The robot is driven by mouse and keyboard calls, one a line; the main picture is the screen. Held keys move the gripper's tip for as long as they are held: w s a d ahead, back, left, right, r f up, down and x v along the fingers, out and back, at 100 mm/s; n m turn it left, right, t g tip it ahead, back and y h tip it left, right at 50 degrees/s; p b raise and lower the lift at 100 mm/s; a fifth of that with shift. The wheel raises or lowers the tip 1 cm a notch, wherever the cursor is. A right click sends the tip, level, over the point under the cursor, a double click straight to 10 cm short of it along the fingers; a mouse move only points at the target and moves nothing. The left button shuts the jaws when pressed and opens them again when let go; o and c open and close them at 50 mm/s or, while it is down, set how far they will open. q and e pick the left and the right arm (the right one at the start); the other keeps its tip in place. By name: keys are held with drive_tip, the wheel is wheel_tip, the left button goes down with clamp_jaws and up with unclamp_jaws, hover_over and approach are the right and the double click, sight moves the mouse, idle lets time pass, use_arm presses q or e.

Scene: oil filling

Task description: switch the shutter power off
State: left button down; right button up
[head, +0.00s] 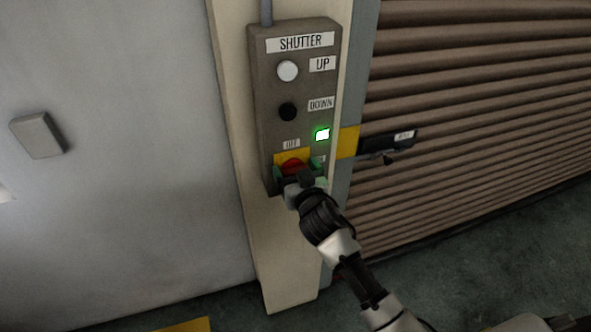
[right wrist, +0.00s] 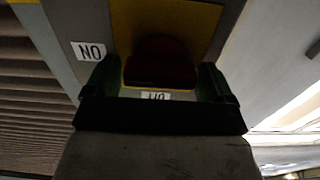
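The grey shutter control box (head: 264,85) is fixed to a cream post. Its red rotary switch (head: 292,166) sits on a yellow plate at the bottom, below an OFF label (head: 291,144). A green lamp (head: 322,134) beside it is lit. My right gripper (head: 298,172) is at the switch and partly hides it. In the right wrist view, its green fingers (right wrist: 157,82) stand on either side of the dark red switch (right wrist: 160,62), with small gaps visible. An ON label (right wrist: 90,51) shows upside down beside the plate. My left gripper is not in view.
A white UP button (head: 287,71) and a black DOWN button (head: 288,111) sit higher on the box. The brown slatted shutter (head: 480,110) with a dark latch (head: 388,141) is close on the right. A small grey wall box (head: 38,135) is at left.

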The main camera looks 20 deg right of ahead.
drive_tip(key=c, duration=0.7)
drive_tip(key=shift+n, duration=0.3)
drive_tip(key=n, duration=0.3)
drive_tip(key=shift+a+n, duration=0.15)
drive_tip(key=shift+n, duration=0.15)
drive_tip(key=n, duration=0.4)
drive_tip(key=shift+a+f, duration=0.15)
drive_tip(key=n, duration=0.5)
drive_tip(key=shift+a+f+p, duration=0.1)
drive_tip(key=shift+f+p, duration=0.05)
drive_tip(key=shift+p, duration=0.15)
drive_tip(key=n, duration=0.4)
drive_tip(key=shift+f+n, duration=0.2)
drive_tip(key=shift+n, duration=0.1)
